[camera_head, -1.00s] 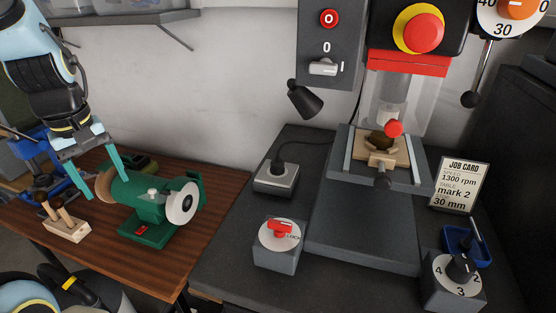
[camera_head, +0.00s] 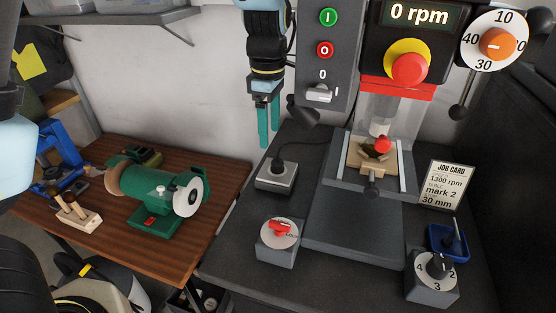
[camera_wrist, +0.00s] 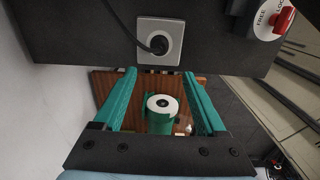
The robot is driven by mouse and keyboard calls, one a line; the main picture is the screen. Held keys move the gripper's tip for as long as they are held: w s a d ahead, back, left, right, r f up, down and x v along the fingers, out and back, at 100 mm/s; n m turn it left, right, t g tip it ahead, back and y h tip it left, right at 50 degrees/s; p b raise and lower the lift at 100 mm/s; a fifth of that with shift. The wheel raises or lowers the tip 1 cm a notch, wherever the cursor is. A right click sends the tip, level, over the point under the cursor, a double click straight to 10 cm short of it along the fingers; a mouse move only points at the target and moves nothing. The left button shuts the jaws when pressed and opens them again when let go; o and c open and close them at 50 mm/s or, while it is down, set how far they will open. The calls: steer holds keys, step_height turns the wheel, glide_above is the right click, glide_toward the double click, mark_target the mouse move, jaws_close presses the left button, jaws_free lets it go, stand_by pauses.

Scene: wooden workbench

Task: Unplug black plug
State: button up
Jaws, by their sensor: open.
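The black plug (camera_head: 280,164) sits in a grey socket box (camera_head: 276,182) on the dark bench, with a black cable running back toward the wall. The plug (camera_wrist: 158,45) also shows in the wrist view, seated in the pale socket plate (camera_wrist: 172,30). My gripper (camera_head: 268,145) has two teal fingers pointing down. It is open and empty, above and slightly left of the plug, apart from it. In the wrist view the fingers (camera_wrist: 162,82) are spread wide, with the plug beyond their tips.
A red-handled switch box (camera_head: 277,240) stands in front of the socket. A green grinder (camera_head: 160,200) stands on the wooden table at left.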

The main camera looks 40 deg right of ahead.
mark_target(277, 161)
steer(key=shift+s+d+r, duration=0.15)
steer(key=shift+s+d, duration=0.45)
steer(key=shift+s, duration=0.05)
step_height(277, 161, down, 6)
steer(key=b, duration=0.4)
steer(key=shift+r, duration=0.1)
steer(key=shift+f+b, duration=0.7)
steer(key=shift+f, duration=0.95)
steer(key=shift+p, duration=0.65)
